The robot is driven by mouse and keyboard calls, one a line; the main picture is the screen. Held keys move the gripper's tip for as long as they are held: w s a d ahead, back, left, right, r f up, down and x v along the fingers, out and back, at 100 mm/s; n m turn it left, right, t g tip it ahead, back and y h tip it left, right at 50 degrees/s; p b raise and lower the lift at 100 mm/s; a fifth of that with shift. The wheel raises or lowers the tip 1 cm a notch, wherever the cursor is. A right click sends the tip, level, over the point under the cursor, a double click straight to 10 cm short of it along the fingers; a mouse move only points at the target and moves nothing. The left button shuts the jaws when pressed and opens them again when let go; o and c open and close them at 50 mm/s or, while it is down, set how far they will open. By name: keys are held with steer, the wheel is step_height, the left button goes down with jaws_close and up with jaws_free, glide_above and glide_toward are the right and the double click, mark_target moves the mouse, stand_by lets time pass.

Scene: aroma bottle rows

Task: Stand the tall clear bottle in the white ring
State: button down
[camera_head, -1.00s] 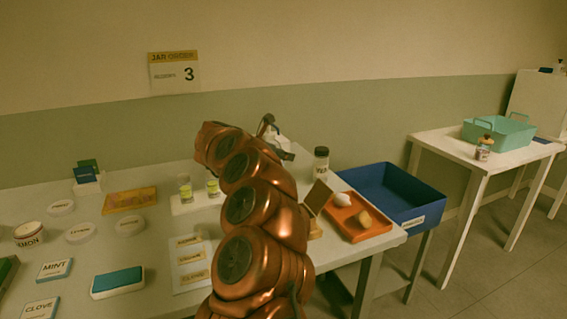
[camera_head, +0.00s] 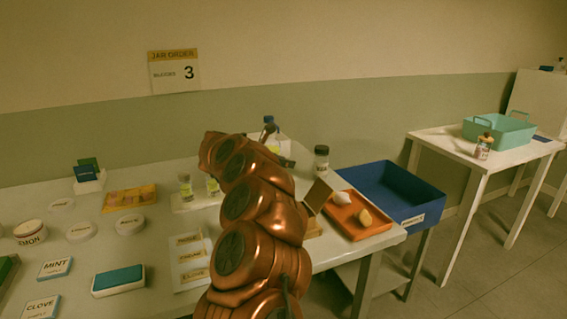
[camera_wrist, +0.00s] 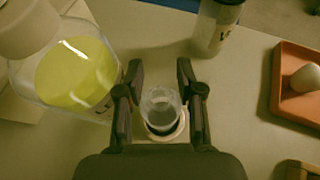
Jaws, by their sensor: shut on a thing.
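My gripper (camera_wrist: 160,82) points down in the wrist view, its two dark fingers shut on the tall clear bottle (camera_wrist: 158,98), seen from above. The white ring (camera_wrist: 183,126) shows as a pale curved rim around the bottle's lower end. I cannot tell whether the bottle's base rests inside the ring or is still above it. In the head view my copper-coloured arm hides the ring and most of the gripper.
A large clear container with yellow-green contents (camera_wrist: 78,72) stands close left of my gripper. A black-capped bottle (camera_head: 321,160) stands behind right. An orange tray (camera_head: 357,217) and a blue bin (camera_head: 400,190) lie further right. Small vials (camera_head: 185,187) stand left of my arm.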

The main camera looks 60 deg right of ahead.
steer(key=shift+f, duration=0.1)
steer(key=c, duration=1)
jaws_free()
steer(key=shift+r, duration=0.2)
steer(key=shift+w+a, duration=0.15)
steer(key=shift+a, duration=0.15)
steer(key=b+v, duration=0.1)
steer(key=v, duration=1)
steer(key=shift+a+r, duration=0.15)
